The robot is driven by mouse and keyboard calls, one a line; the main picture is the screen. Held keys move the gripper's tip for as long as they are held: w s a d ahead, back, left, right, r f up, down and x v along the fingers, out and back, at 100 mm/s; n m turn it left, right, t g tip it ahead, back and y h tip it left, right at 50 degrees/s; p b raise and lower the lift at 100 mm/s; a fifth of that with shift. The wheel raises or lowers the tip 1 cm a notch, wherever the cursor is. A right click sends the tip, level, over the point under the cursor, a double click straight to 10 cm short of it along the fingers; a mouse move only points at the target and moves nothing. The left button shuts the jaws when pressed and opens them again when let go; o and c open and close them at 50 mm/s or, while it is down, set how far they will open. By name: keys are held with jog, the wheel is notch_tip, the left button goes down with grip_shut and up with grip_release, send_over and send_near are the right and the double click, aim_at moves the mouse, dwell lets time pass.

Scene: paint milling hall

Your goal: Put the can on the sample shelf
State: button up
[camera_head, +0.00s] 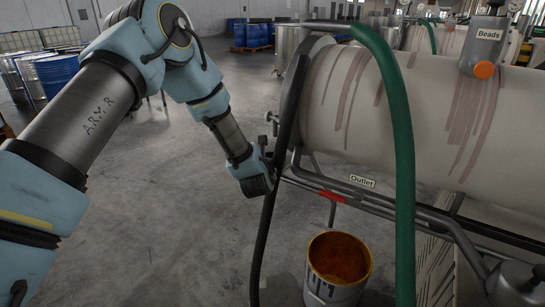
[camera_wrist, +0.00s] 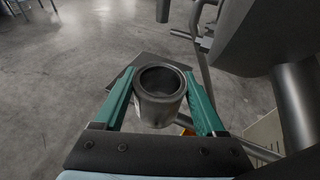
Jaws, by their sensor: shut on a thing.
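The can (camera_wrist: 158,108) is a small grey metal cup with an open round top. In the wrist view it stands upright between the two teal fingers of my gripper (camera_wrist: 160,88), which are shut on it. The inside of the can looks dark, and I cannot tell what is in it. In the head view my wrist is beside the left end of the big mill drum (camera_head: 390,110), near the "Outlet" label (camera_head: 362,181); the can is hidden there. I cannot make out the sample shelf for certain in either view.
A flat dark grey plate (camera_wrist: 120,72) lies behind the can. A short pipe (camera_wrist: 163,11) hangs beyond it. An orange-topped bucket (camera_head: 338,262) stands on the floor below the mill. A green hose (camera_head: 402,150) hangs in front. Open floor (camera_head: 165,220) lies left.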

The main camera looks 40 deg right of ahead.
jog(key=shift+f, duration=0.15)
jog(key=o, duration=1.5)
jog(key=shift+c, duration=0.2)
jog(key=shift+r, duration=0.3)
jog(key=b+v, duration=0.3)
jog(key=v, duration=0.9)
jog(key=shift+b, duration=0.35)
jog(key=shift+f, duration=0.1)
